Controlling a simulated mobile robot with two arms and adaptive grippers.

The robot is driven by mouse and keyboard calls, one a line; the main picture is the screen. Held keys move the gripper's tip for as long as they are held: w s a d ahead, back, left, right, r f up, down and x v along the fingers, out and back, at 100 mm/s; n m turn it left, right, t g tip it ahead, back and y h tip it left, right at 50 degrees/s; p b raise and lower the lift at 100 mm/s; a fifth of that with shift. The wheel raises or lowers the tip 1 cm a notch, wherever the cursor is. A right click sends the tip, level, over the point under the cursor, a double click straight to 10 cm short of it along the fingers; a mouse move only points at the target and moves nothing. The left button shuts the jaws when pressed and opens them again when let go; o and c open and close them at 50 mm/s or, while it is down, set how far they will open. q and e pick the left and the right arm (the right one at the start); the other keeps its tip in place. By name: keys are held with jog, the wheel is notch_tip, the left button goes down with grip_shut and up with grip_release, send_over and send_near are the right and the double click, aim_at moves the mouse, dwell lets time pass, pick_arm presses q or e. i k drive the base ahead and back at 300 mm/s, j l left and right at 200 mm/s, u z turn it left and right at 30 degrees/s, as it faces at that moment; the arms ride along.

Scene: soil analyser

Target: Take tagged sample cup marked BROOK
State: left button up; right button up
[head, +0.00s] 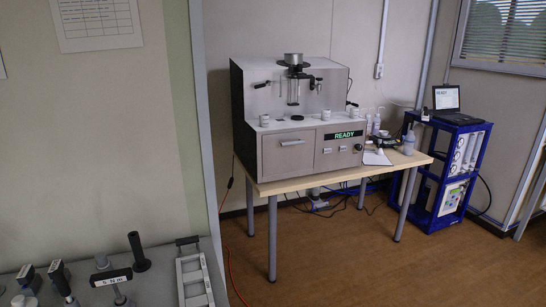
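Several small white cup-like things stand on the front ledge of the soil analyser (290,95): a left one (264,120), a middle one (326,115) and a right one (354,112). They are too small to show a tag, and I cannot read the word BROOK anywhere. I cannot tell whether any of them is the sample cup. Neither of my grippers is in view.
The analyser, with a green READY display (345,135), stands on a wooden table (300,181). Bottles (409,142) stand at the table's right, beside a blue cart (455,180) with a laptop (446,100). A grey bench (150,285) with dark-handled tools is near left. Open floor lies in front.

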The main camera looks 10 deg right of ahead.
aim_at(354, 111)
jog(key=i+l, duration=0.2)
jog(key=l, duration=0.2)
jog(key=i+l, duration=0.2)
jog(key=l, duration=0.2)
jog(key=i+l, duration=0.2)
jog(key=l, duration=0.2)
jog(key=i+l, duration=0.2)
jog(key=l, duration=0.25)
jog(key=i+l, duration=0.2)
jog(key=l, duration=0.2)
jog(key=i+l, duration=0.2)
jog(key=l, duration=0.2)
jog(key=i+l, duration=0.2)
jog(key=l, duration=0.2)
jog(key=z, duration=0.05)
